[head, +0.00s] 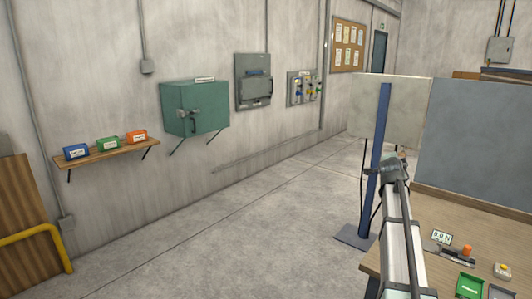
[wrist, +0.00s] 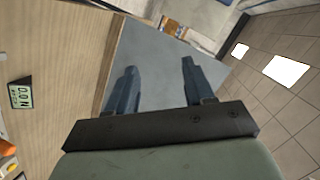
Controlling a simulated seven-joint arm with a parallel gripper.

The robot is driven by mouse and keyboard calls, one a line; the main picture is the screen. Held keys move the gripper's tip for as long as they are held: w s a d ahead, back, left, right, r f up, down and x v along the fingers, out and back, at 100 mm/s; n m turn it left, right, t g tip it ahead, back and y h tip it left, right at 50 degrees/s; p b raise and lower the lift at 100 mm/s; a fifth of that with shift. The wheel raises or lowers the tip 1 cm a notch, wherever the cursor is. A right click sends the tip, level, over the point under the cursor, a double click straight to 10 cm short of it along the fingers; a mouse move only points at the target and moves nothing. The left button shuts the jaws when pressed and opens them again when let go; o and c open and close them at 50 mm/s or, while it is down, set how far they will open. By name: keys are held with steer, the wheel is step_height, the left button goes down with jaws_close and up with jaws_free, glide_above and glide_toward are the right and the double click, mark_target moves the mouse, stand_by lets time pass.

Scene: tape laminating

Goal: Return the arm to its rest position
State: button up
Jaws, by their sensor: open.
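My gripper (wrist: 159,66) is open in the wrist view, with its two blue-grey fingers well apart and nothing between them. Beyond the fingers is a grey panel, with no contact visible. My arm (head: 398,225) rises at the lower right of the head view, beside the workbench (head: 440,220). Its upper end is in front of the blue post. I cannot make out the gripper fingers in the head view.
The grey panel (head: 480,140) stands at the back of the bench. A small display (head: 441,237), an orange knob (head: 467,251) and a green tray (head: 469,286) are on the bench. A blue post (head: 377,160) stands beside it. The floor to the left is clear.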

steer(key=w+a+f+n+t+y, duration=0.2)
steer(key=a, duration=0.8)
steer(key=w+a+f+n+t+y, duration=0.1)
steer(key=a+f+n+t+y, duration=0.1)
steer(key=a, duration=0.7)
steer(key=s+a+f+n+g+y, duration=0.1)
steer(key=s+a+f+n+g, duration=0.3)
steer(key=f, duration=1)
steer(key=s+a+f+m+g, duration=0.15)
steer(key=s+f, duration=0.45)
steer(key=f, duration=0.8)
steer(key=s+a+f+n+g+y, duration=0.1)
steer(key=s+a+f+n+g, duration=0.3)
steer(key=f, duration=1)
steer(key=s+a+f+n+g+y, duration=0.1)
steer(key=s+a+f+n+g, duration=0.15)
steer(key=s+f, duration=0.9)
steer(key=s+a+f+n+g+y, duration=0.1)
steer(key=s+a+f+g, duration=0.25)
steer(key=s+f, duration=0.75)
steer(key=s+a+f+n+g, duration=0.1)
steer(key=s+a+n+g, duration=0.1)
steer(key=s, duration=1.3)
steer(key=s+a+f+n+g, duration=0.1)
steer(key=s+g, duration=0.4)
steer(key=s, duration=1)
steer(key=shift+s+a+f+n+y, duration=0.2)
steer(key=shift+a+n+y, duration=0.2)
steer(key=shift+a+n, duration=0.35)
